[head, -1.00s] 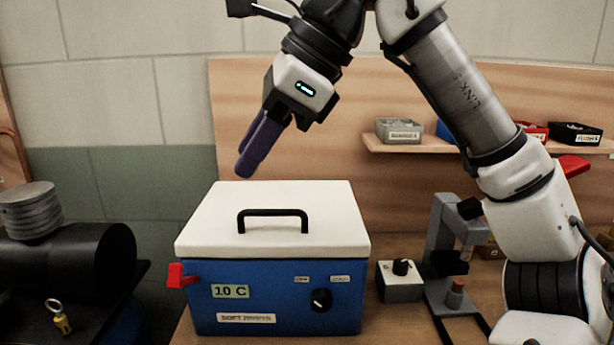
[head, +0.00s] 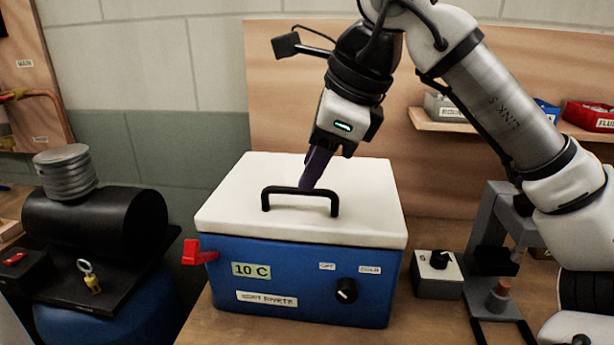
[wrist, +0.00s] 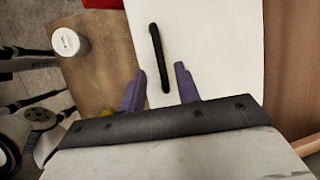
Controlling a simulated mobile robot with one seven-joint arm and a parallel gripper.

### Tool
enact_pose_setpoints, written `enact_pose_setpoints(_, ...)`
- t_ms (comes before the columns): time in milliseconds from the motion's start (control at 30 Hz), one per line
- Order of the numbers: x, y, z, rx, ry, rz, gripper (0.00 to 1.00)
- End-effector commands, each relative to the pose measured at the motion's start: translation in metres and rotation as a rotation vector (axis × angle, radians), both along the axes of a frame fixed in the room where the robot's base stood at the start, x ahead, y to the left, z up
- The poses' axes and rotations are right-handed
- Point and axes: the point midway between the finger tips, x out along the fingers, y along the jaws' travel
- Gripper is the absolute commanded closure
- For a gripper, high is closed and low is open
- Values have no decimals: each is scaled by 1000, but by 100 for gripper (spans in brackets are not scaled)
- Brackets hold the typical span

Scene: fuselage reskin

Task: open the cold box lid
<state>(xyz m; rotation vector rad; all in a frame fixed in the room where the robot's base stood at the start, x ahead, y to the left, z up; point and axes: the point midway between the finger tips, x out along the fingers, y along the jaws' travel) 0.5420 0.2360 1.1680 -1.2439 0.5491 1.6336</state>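The cold box is blue (head: 300,275) with a white lid (head: 235,205), which lies flat and closed on it. A black bar handle (head: 300,190) stands on the lid; in the wrist view the handle (wrist: 158,55) runs lengthwise, its near end between the finger lines. In the wrist view my gripper (wrist: 160,80) is open, with a finger on each side and nothing clearly held. I cannot tell whether the fingers touch the handle.
A red latch-like piece (head: 197,253) sticks out at the box's left side. A grey dial block (head: 437,275) and a grey press stand (head: 490,250) are to the right. A shelf with bins (head: 447,107) is behind. A black cylinder (head: 95,220) lies at left.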

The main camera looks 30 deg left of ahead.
Motion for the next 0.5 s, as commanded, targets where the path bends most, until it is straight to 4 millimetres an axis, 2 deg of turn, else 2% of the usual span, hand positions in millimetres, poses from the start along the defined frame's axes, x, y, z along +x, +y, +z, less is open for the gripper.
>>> enact_pose_setpoints(100, 0, 7, -15, 0, 1, 1, 68)
enact_pose_setpoints(200, 0, 11, -23, 0, 0, 0, 68)
enact_pose_setpoints(500, 0, 13, -27, 0, -1, 0, 68)
